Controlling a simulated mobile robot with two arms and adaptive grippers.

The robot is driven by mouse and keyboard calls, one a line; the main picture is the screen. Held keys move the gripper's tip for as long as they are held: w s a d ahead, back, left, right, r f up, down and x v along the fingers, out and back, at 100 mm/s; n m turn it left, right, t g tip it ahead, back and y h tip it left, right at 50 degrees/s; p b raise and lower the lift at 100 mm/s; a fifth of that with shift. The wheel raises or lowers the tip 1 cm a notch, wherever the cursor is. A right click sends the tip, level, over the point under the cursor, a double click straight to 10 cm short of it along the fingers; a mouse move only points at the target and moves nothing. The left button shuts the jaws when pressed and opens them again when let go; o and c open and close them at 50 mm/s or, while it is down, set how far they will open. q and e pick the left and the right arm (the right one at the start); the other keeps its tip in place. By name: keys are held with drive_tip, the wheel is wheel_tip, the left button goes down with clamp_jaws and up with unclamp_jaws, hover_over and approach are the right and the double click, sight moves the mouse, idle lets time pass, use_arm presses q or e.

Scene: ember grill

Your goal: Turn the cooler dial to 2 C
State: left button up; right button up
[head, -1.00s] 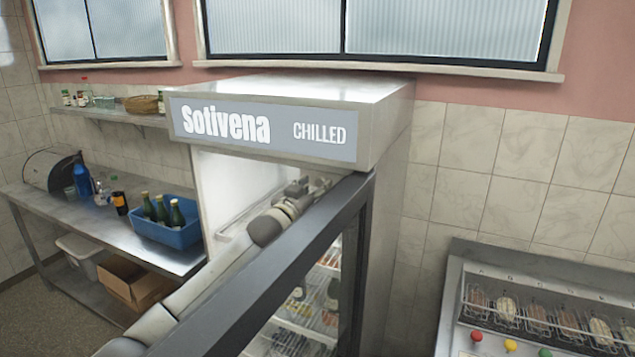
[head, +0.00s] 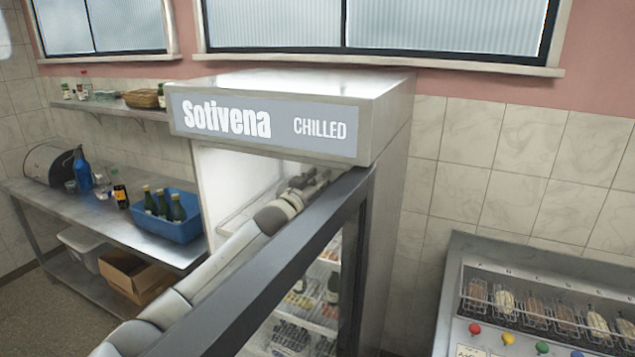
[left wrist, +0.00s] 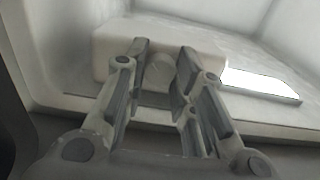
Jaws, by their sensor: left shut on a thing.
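The cooler (head: 390,130) is a tall cabinet with a "Sotivena CHILLED" sign, and its glass door (head: 345,265) stands open. My left arm reaches past the door into the upper interior. My left gripper (head: 318,178) is just under the sign, partly hidden by the door frame. In the left wrist view a pale round dial (left wrist: 160,71) sits on a light housing (left wrist: 110,50) inside the cooler. The fingers of the left gripper (left wrist: 163,66) are on either side of the dial, shut on it. The dial's markings are not legible. My right gripper is not in view.
The dark door frame (head: 285,255) runs close alongside my left arm. A bright light panel (left wrist: 260,85) is right of the dial. A blue crate of bottles (head: 180,229) stands on the steel table at left. A grill (head: 470,260) with skewer baskets is at right.

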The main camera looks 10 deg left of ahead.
use_arm(q)
drive_tip(key=shift+m, duration=2.2)
drive_tip(key=o, duration=1)
drive_tip(key=shift+o, duration=0.2)
